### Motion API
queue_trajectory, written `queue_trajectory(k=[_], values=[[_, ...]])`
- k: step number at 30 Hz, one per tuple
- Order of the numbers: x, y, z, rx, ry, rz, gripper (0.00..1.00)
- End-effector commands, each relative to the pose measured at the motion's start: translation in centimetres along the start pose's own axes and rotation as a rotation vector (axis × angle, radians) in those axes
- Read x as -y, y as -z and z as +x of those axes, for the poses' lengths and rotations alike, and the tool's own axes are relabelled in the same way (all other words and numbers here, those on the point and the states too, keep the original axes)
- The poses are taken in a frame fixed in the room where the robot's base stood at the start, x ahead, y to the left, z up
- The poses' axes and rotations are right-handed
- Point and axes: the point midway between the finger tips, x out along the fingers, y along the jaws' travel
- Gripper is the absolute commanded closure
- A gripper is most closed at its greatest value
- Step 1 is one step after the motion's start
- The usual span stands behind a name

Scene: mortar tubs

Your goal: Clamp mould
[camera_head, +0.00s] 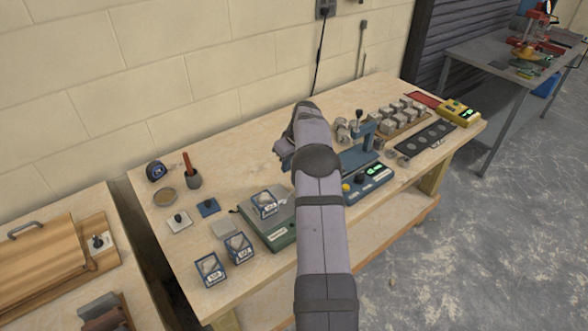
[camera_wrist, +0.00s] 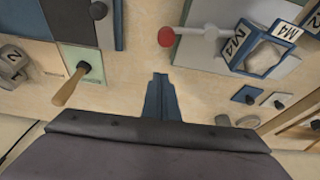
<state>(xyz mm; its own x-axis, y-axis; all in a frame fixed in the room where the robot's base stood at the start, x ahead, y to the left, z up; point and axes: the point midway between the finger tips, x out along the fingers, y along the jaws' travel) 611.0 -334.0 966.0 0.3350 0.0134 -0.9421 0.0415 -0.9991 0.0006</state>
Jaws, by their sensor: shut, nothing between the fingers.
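A blue-framed mould (camera_head: 266,204) stands on the grey plate of a green-based device left of my arm. In the wrist view, a mould marked M4 (camera_wrist: 262,50) is at upper right, with a grey inside showing. A lever with a red round knob (camera_wrist: 166,37) points left from beside it. I cannot tell whether the lever is part of the mould. My gripper (camera_wrist: 160,76) is shut and empty, its blue fingertips apart from the knob and mould. In the head view the fingertips are hidden by my arm. Two more labelled moulds (camera_head: 211,270) (camera_head: 239,247) stand at the front left.
A wooden handle (camera_wrist: 70,86) lies left of my fingers in the wrist view. A blue box with a green display (camera_head: 368,181) is right of my arm. Grey blocks (camera_head: 402,112), a black strip with round spots (camera_head: 426,141) and a yellow meter (camera_head: 458,112) occupy the right.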

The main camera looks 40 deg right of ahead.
Motion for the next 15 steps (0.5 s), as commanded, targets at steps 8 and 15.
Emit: queue_trajectory(k=[8,15], values=[[0.0,-1.5,-0.1,0.001,0.001,0.001,1.0],[0.0,-3.0,-0.5,0.0,0.002,0.001,1.0]])
